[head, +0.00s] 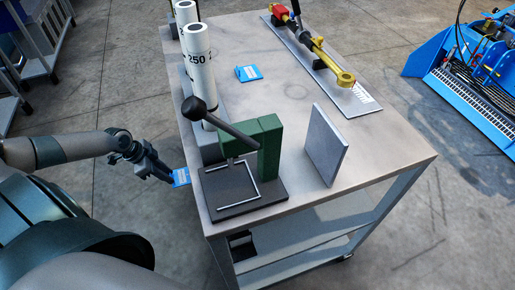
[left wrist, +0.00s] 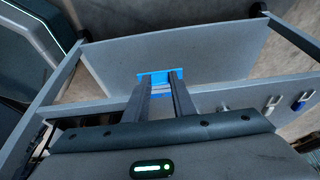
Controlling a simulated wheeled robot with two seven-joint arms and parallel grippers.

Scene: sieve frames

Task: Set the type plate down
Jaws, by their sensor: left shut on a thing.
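My left gripper (head: 169,178) is shut on a small blue type plate (head: 181,177), beside the left edge of the workbench and not over its top. In the left wrist view the blue plate (left wrist: 160,75) sits between the tips of the two dark fingers (left wrist: 160,88). A similar blue plate (head: 248,73) lies flat on the workbench (head: 385,150), towards the back. My right gripper is not in view.
A green lever press (head: 268,145) on a dark base stands at the bench's near left corner. Beside it is an upright grey panel (head: 325,145). White cylinders (head: 199,72) line the left edge. The middle is clear.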

